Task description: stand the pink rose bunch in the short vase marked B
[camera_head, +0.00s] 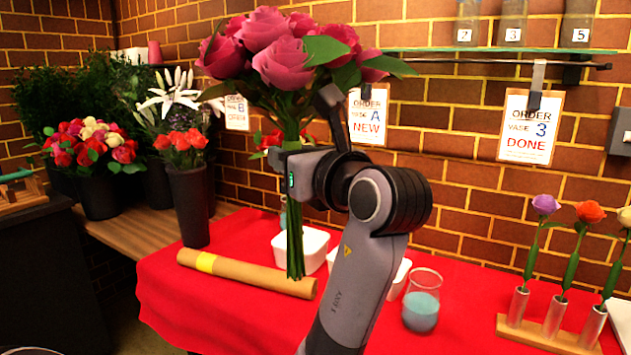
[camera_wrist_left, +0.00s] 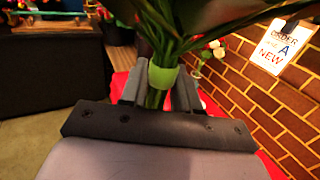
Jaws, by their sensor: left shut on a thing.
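The pink rose bunch (camera_head: 268,45) is upright in the head view, blooms up, its green stems hanging down over the table. My left gripper (camera_head: 297,165) is shut on its stems, holding it above the red cloth. In the left wrist view, the stems with a light green band (camera_wrist_left: 163,78) sit between the two fingers of my left gripper (camera_wrist_left: 158,94). I cannot make out a vase marked B; part of the table behind the bunch and arm is hidden. My right gripper is not in view.
The red table (camera_head: 170,285) carries a paper roll (camera_head: 245,273), white tubs (camera_head: 318,240), a glass with blue contents (camera_head: 421,303) and a wooden rack (camera_head: 545,338) of single stems. A tall dark vase (camera_head: 190,215) with red flowers stands at left. Order cards (camera_head: 528,127) hang behind.

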